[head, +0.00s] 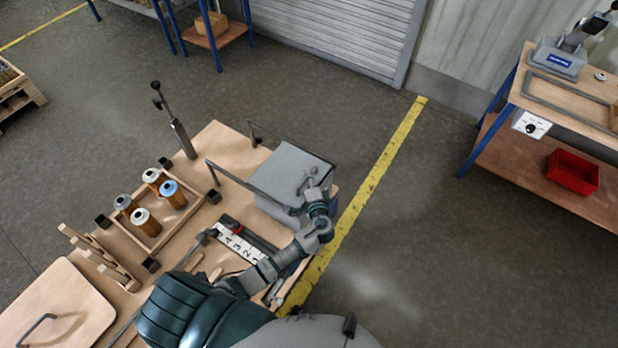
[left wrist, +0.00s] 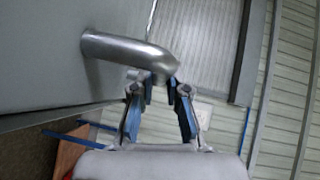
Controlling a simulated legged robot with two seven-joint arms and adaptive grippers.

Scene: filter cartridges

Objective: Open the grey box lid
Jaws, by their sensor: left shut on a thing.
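The grey box (head: 275,207) stands at the far right end of the wooden table, and its flat grey lid (head: 290,165) lies on top. I cannot tell whether the lid is fully down or slightly raised. A bent metal handle (left wrist: 125,48) sticks out from a grey surface in the left wrist view. My left gripper (head: 309,182) is at the lid's right side in the head view. In the left wrist view, its two fingers (left wrist: 160,88) are shut on the handle's bent end. My right gripper is not in view.
A wooden rack (head: 155,232) with several filter cartridges stands left of the box. A thin dark frame (head: 238,183) rises beside the box's left side. A numbered white strip (head: 238,243) lies near my forearm. Floor right of the table is clear up to the bench (head: 560,95).

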